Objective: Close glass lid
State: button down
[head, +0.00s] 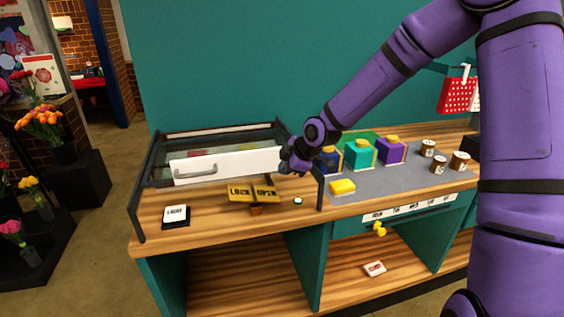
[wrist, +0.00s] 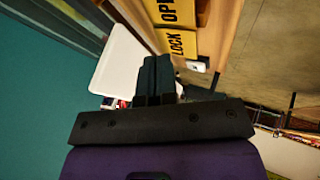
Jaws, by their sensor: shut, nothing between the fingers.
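The glass lid (head: 228,139) shows as dark-framed, see-through panes at the back left of the counter. A white panel with a handle (head: 195,174) stands in front of the glass. I cannot tell the lid's exact angle. My gripper (head: 284,169) is at the right end of the white panel, with its fingers together and empty. In the wrist view the shut fingertips (wrist: 156,60) are beside the white panel (wrist: 120,62); contact is unclear. A yellow sign (head: 252,192) reading LOCK and OPEN lies in front of the panel.
A dark post (head: 320,190) stands close right. A white card (head: 176,214) lies front left.

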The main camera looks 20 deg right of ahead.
jog(key=shift+w, duration=2.05)
jog(key=w, duration=1.3)
jog(key=shift+w, duration=0.2)
jog(key=shift+w+r, duration=0.1)
